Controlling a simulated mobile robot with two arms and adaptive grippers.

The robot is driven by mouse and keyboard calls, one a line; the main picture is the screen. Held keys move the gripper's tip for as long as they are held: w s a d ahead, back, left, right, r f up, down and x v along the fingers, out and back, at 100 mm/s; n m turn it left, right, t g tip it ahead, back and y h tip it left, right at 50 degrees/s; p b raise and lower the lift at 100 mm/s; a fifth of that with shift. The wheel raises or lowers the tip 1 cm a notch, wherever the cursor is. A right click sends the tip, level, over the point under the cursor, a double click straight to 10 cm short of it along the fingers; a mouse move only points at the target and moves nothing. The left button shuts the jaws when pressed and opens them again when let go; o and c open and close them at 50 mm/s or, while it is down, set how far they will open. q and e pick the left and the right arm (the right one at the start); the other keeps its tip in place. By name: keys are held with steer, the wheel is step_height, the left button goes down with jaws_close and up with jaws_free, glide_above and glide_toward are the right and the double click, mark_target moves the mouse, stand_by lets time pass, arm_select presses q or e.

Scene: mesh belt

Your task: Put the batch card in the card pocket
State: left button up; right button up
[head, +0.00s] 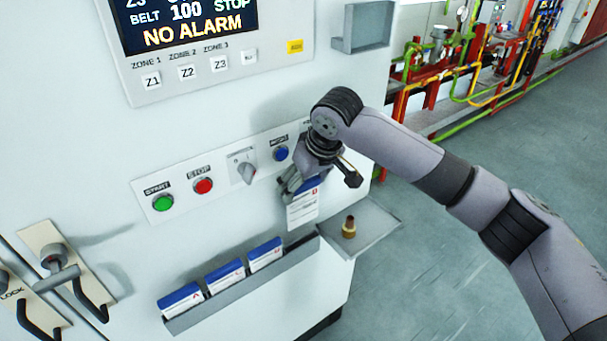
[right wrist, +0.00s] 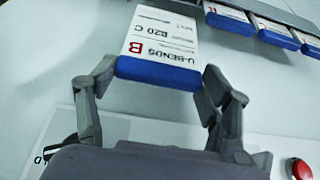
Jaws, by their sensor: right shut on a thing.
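The batch card (head: 303,208) is white with a blue top edge and a red letter. It hangs from my right gripper (head: 311,183) in front of the cabinet, above the right end of the card rack. In the right wrist view the card (right wrist: 160,40) reads "U-BENDS", "B20 C" and a red B, and the two fingers are shut on its blue edge. A grey holder (head: 363,27), which looks like the card pocket, is fixed to the cabinet right of the screen and looks empty. My left gripper is not in view.
A sloping grey rack (head: 240,296) holds three blue-edged cards. A small shelf (head: 372,222) with a brass fitting (head: 349,227) juts out below the gripper. A button row with a red button (head: 203,186) lies left of it. Red pipework (head: 402,75) stands behind.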

mark_target(302, 205)
steer(key=shift+a, duration=0.2)
steer(key=shift+s+a, duration=0.1)
steer(key=shift+a, duration=0.05)
steer(key=shift+r+p, duration=0.1)
steer(key=shift+p, duration=0.55)
step_height(302, 205, down, 4)
steer(key=shift+f+b, duration=0.25)
steer(key=shift+b, duration=0.45)
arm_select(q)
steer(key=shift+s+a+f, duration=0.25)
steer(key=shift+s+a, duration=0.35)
arm_select(e)
steer(key=shift+f, duration=0.8)
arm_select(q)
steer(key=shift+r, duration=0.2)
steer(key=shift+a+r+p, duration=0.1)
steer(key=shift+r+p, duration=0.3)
